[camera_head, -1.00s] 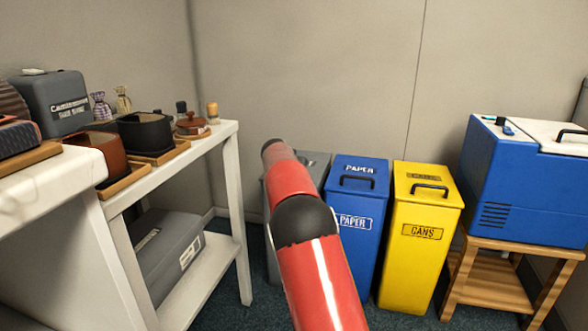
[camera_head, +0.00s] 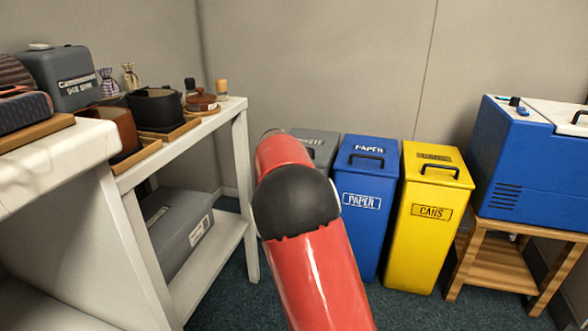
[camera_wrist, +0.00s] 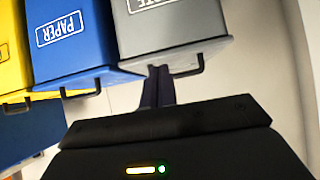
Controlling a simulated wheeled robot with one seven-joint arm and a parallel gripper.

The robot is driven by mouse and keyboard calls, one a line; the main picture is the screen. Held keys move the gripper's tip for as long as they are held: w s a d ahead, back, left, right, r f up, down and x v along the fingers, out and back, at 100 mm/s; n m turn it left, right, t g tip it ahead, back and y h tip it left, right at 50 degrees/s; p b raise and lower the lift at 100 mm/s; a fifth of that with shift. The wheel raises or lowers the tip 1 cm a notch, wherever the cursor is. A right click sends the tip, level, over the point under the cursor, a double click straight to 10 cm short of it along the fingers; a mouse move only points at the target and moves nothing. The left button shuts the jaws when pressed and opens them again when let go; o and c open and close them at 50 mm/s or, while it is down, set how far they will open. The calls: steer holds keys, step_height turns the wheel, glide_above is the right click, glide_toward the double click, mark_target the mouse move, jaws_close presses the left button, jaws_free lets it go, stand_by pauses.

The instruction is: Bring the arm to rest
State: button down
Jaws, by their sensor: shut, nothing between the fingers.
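My red arm (camera_head: 315,260) with its black joint rises from the bottom middle of the head view, and its far part hides some of the grey bin (camera_head: 318,150). My gripper does not show in the head view. In the wrist view my gripper (camera_wrist: 158,80) is shut and empty, its dark fingers together. In that picture the fingers overlap the lower edge of the grey bin (camera_wrist: 170,30), by its black handle. I cannot tell how far apart they are.
A blue PAPER bin (camera_head: 364,215) and a yellow CANS bin (camera_head: 428,225) stand right of the arm. A blue cooler (camera_head: 525,165) sits on a wooden stand (camera_head: 492,268). A white shelf table (camera_head: 238,180) with cups and jars is at left. Dark carpet (camera_head: 405,310) lies in front of the bins.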

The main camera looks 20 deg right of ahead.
steer(key=s+a+r+n+g+y, duration=0.1)
steer(key=s+a+r+y, duration=0.1)
steer(key=s, duration=1.2)
steer(key=s+a+r+n+g+y, duration=0.1)
steer(key=s+r+y, duration=0.1)
steer(key=s, duration=1.1)
steer(key=s+a+f+n+g+y, duration=0.1)
steer(key=s+a+f+n, duration=0.25)
steer(key=s, duration=0.75)
steer(key=s+a+f+n+y, duration=0.15)
steer(key=s+a, duration=0.25)
steer(key=s, duration=0.6)
step_height(320, 180, up, 12)
steer(key=p, duration=1.2)
steer(key=shift+d+r, duration=0.25)
steer(key=shift+h, duration=0.25)
steer(key=shift+d, duration=0.15)
